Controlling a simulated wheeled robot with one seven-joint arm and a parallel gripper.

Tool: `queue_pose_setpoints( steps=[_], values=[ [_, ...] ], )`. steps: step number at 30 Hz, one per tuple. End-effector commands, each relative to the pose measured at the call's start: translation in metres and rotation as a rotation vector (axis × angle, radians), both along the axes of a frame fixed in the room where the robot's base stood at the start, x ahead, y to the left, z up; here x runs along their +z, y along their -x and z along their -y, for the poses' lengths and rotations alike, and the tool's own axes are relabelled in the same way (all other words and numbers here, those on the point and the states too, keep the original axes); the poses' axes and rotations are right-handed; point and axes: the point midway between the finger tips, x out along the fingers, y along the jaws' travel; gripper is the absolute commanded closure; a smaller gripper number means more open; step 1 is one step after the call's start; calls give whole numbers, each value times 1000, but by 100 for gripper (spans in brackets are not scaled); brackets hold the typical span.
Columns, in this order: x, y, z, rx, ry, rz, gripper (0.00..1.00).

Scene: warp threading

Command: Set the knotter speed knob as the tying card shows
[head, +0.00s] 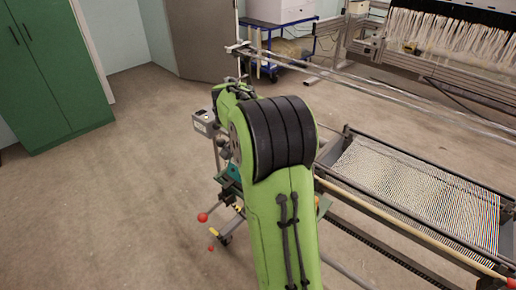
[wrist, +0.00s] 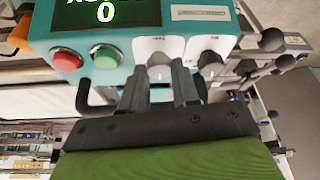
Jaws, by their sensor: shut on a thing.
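In the wrist view, a teal control box (wrist: 115,77) fills the top. It carries a dark screen (wrist: 75,18) reading 0, with text above cut off. I cannot read which knob is for speed. The tying card cannot be made out in either view. In the head view, my arm hides my gripper.
A red button (wrist: 67,61) and a green button (wrist: 104,58) are left of the white knob. In the head view, a warp sheet (head: 415,195) lies on a frame at right, and a blue trolley (head: 285,50) stands behind. Floor at left is clear.

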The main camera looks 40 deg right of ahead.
Motion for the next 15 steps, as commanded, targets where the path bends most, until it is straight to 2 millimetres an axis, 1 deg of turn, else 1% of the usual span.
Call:
queue_pose_setpoints(
  steps=[3,4,6,13,15],
  values=[
    [0,0,0,1,0,1,100],
    [0,0,0,1,0,1,68],
    [0,0,0,2,0,0,59],
    [0,0,0,2,0,0,59],
    [3,0,-1,3,1,1,59]
  ],
)
